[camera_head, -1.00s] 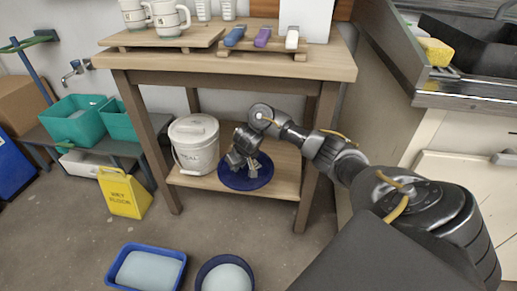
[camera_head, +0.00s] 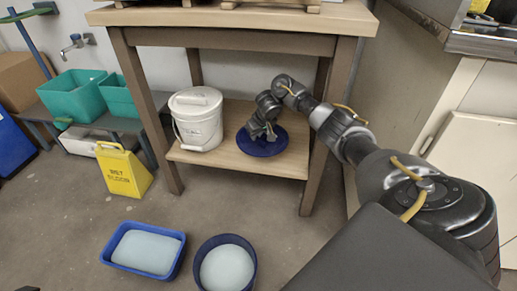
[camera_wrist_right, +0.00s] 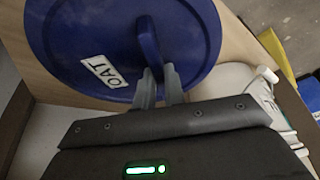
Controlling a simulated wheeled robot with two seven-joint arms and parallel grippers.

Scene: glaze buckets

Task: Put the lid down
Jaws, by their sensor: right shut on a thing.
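The blue round lid (camera_head: 254,148) is over the lower shelf (camera_head: 225,163) of the wooden table, right of the white bucket, and looks flat. In the right wrist view the lid (camera_wrist_right: 70,40) shows a white label and an upright handle (camera_wrist_right: 150,45). My right gripper (camera_head: 262,130) reaches down onto the lid; in the wrist view its fingers (camera_wrist_right: 160,85) are shut on the handle. The lid looks on or very near the shelf board; I cannot tell if its whole rim touches. My left gripper is not in view.
The white lidded bucket (camera_head: 197,122) stands on the shelf left of the lid. Table legs (camera_head: 318,160) bound the shelf. On the floor are a round blue bucket (camera_head: 250,282), a blue rectangular tub (camera_head: 112,263) and a yellow wet-floor sign (camera_head: 125,175).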

